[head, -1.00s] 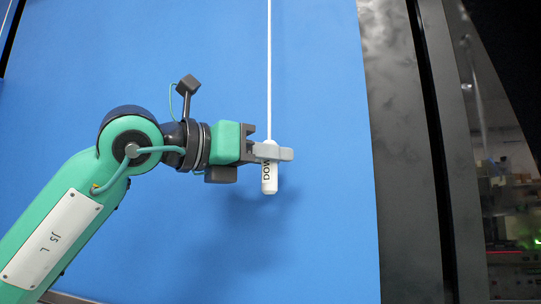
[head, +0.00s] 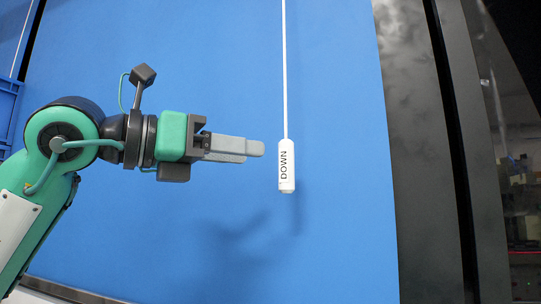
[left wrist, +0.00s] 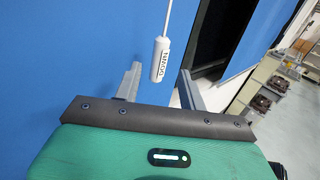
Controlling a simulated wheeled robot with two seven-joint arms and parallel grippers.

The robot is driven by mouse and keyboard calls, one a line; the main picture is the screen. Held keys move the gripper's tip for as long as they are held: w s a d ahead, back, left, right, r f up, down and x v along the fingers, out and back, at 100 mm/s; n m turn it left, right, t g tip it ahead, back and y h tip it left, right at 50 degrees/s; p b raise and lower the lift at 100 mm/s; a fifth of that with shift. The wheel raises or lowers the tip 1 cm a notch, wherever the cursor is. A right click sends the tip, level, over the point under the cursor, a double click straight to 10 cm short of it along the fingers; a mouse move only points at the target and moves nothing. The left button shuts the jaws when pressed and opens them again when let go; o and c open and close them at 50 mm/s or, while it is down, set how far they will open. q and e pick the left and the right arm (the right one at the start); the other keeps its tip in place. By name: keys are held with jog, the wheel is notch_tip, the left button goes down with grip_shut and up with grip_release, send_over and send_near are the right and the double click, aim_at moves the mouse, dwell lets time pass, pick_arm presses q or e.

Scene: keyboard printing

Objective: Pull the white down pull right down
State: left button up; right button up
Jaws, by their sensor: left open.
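The white down pull (head: 286,165) hangs upright on a thin white cord (head: 284,70) in the head view, with "DOWN" printed along it. It also shows in the left wrist view (left wrist: 160,60), beyond and between the fingers. My left gripper (head: 262,148) is to the left of the pull, with a small gap between its fingertips and the pull. The left gripper is open and empty; its two grey fingers stand apart in the left wrist view (left wrist: 158,82). My right gripper is not in view.
A flat blue panel (head: 200,240) fills the background behind the pull. A dark frame (head: 425,150) runs down to the right of it. A blue crate-like thing (head: 8,105) shows at the left edge. The space around the pull is clear.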

pick_arm(q)
jog(key=v, duration=0.5)
jog(key=shift+s+a, duration=0.1)
jog(key=shift+a, duration=0.05)
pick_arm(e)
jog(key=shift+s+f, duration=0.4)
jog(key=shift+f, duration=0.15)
